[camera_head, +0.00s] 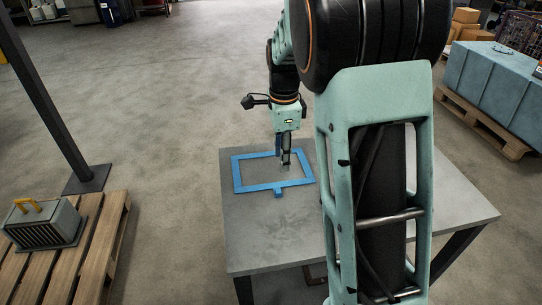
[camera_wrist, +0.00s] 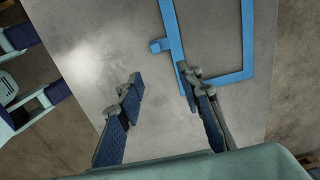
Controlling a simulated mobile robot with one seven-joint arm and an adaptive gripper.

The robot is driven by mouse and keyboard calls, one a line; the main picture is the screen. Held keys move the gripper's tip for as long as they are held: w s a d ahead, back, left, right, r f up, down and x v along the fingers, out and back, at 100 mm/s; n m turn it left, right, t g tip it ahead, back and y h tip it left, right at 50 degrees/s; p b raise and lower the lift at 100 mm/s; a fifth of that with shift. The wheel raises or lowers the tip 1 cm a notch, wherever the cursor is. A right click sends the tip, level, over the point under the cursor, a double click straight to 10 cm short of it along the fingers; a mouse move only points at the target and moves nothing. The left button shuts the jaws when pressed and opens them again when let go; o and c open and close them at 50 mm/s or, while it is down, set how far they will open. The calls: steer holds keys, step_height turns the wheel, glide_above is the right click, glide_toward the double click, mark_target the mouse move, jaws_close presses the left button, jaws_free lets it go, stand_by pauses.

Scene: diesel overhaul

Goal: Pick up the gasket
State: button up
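The gasket (camera_head: 243,187) is a flat blue rectangular frame with a small tab on its near side. It lies on the grey table (camera_head: 265,240). My gripper (camera_head: 285,165) points down over the frame in the head view, and its height above the table is hard to tell. In the wrist view the gasket (camera_wrist: 248,40) is at the upper right, with its tab (camera_wrist: 160,45) pointing left. My gripper (camera_wrist: 160,85) shows two fingers spread apart with nothing between them. The right fingertip appears close to the gasket's edge; I cannot tell whether they touch.
A wooden pallet (camera_head: 100,240) with a finned grey box with a yellow handle (camera_head: 45,222) stands at the left, near a dark post (camera_head: 45,100). A blue-grey crate (camera_head: 490,80) sits on another pallet at the right. The table's near left part is clear.

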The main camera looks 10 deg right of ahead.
glide_above(277, 191)
steer(key=shift+g, duration=0.3)
step_height(277, 191, down, 7)
steer(key=shift+f, duration=2.85)
steer(key=shift+c, duration=0.2)
jaws_close()
